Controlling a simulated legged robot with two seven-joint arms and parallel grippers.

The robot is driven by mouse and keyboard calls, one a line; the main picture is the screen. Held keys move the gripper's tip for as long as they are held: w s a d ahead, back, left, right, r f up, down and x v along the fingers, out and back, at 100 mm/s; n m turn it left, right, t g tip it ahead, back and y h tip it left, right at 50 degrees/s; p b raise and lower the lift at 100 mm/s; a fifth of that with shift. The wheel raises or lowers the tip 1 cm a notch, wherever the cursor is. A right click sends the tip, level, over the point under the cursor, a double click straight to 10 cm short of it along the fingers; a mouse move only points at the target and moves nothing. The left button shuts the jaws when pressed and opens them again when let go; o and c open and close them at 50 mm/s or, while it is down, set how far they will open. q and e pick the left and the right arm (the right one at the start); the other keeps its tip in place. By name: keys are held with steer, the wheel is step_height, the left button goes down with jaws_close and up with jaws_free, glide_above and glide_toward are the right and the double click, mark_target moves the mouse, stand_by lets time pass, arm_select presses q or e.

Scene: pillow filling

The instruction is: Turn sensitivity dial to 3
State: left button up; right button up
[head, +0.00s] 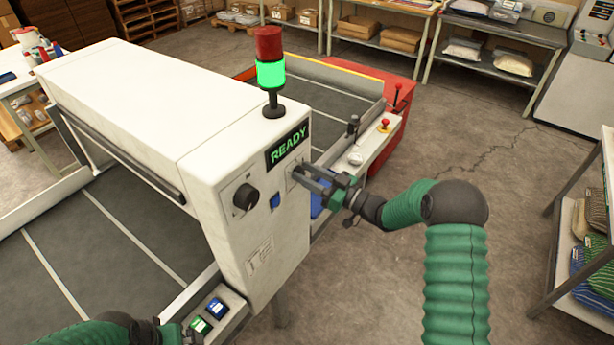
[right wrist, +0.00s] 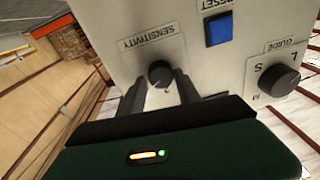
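The sensitivity dial (right wrist: 161,74) is a small dark round knob on the machine's white panel, under an upside-down SENSITIVITY label in the right wrist view. My right gripper (right wrist: 160,88) has one finger on each side of the dial, apart, with what looks like a narrow gap to it. Its number marks are too small to read. In the head view my right gripper (head: 298,173) reaches the panel below the READY display (head: 288,144), and the dial is hard to make out there. My left gripper (head: 172,331) is only partly visible at the bottom edge.
A blue RESET button (right wrist: 218,30) and a larger GUIDE knob (right wrist: 279,80) with L, S and M marks are close by on the panel. A lit green stack light (head: 271,73) stands on top.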

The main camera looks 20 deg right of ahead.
steer(key=shift+o, duration=1.1)
steer(key=shift+f, duration=0.1)
steer(key=shift+o, duration=0.2)
steer(key=shift+f, duration=0.15)
steer(key=shift+s, duration=0.1)
steer(key=b+v, duration=0.2)
steer(key=v, duration=1.4)
steer(key=shift+s+d+b, duration=0.2)
steer(key=shift+d+b, duration=0.05)
steer(key=shift+b, duration=0.05)
steer(key=shift+f, duration=0.1)
